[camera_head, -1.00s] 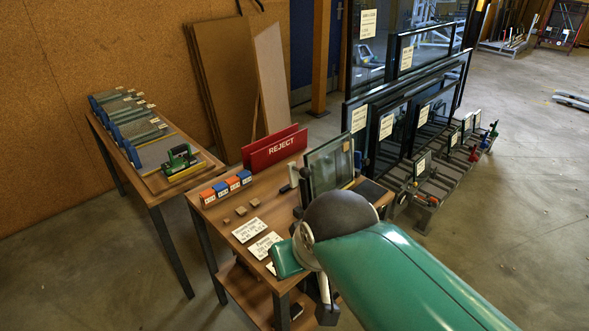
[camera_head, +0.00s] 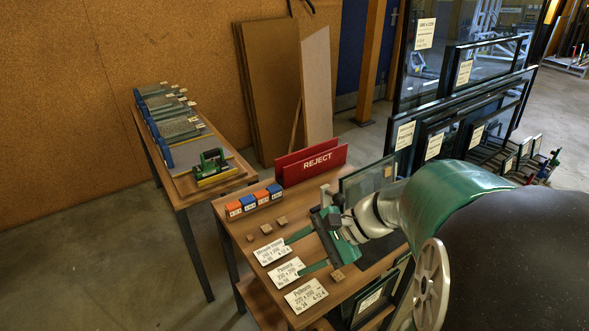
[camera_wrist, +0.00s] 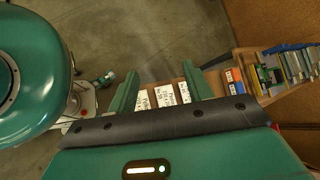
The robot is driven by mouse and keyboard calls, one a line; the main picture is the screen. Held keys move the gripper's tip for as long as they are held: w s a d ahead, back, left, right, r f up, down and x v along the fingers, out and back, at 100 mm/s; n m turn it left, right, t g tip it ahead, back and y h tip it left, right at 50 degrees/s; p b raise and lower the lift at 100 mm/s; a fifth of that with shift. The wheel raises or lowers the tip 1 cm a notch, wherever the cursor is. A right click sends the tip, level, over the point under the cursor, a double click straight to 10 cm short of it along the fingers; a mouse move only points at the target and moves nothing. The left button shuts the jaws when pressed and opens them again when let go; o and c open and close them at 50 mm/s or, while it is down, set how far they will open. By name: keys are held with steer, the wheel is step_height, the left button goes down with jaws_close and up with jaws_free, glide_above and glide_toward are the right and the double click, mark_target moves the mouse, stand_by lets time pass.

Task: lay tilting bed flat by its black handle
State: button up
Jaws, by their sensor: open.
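The tilting bed (camera_head: 366,183) stands raised at the back of the near wooden table in the head view, with a glass pane on it and a small pale label. My arm and gripper cover its lower part. I cannot clearly make out its black handle. My gripper (camera_head: 294,257) is open, its two green fingers apart and pointing left above the table's white cards, in front of the bed. I see nothing between the fingers. In the wrist view, the open fingers (camera_wrist: 160,70) show with white cards beyond them; the bed is not recognisable there.
The near table (camera_head: 234,222) carries white cards (camera_head: 306,294), small wooden blocks, orange and blue blocks (camera_head: 254,200) and a red REJECT rack (camera_head: 311,163). Framed glass racks (camera_head: 460,115) stand at right. A second table (camera_head: 170,185) at left holds a green tool (camera_head: 210,163).

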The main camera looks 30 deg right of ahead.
steer(key=w+d+f+m+t+y, duration=0.1)
steer(key=w+d+m+t, duration=0.1)
steer(key=d+m+t, duration=0.55)
steer(key=m+t+h, duration=0.4)
steer(key=m+t, duration=0.1)
steer(key=m, duration=0.3)
glide_toward(339, 199)
steer(key=shift+n, duration=0.25)
steer(key=x, duration=0.7)
steer(key=d+f+x, duration=0.1)
steer(key=x, duration=0.2)
steer(key=shift+w+a, duration=0.2)
steer(key=shift+w, duration=0.35)
jaws_close()
